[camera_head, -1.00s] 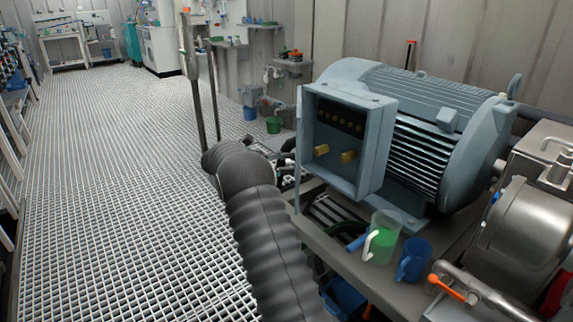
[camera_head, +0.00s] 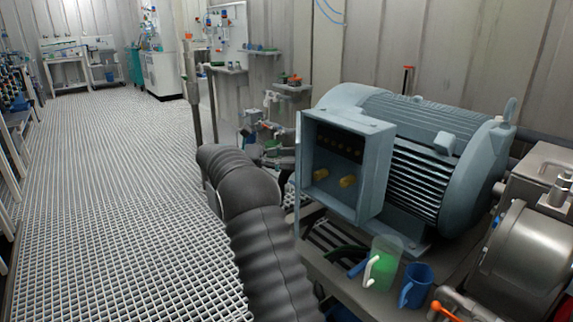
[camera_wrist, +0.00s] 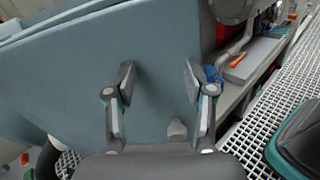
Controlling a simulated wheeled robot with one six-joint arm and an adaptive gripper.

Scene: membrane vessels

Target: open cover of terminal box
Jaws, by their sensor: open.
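The terminal box (camera_head: 371,180) is a blue-grey box on the side of a large motor (camera_head: 440,145). Its front stands open, showing a dark terminal strip (camera_head: 338,143) and yellow fittings (camera_head: 347,181). The cover (camera_head: 298,175) shows as a thin upright edge along the box's left side. In the wrist view a broad blue-grey panel, apparently the cover (camera_wrist: 70,75), fills much of the picture, with a small grey knob (camera_wrist: 177,129) low on it. My gripper (camera_wrist: 158,75) is open, its fingers spread in front of this panel. In the head view my arm partly hides the gripper.
A clear cup with green contents (camera_head: 382,262) and a blue mug (camera_head: 415,286) stand on the bench below the box. The grating floor (camera_head: 120,200) at left is clear.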

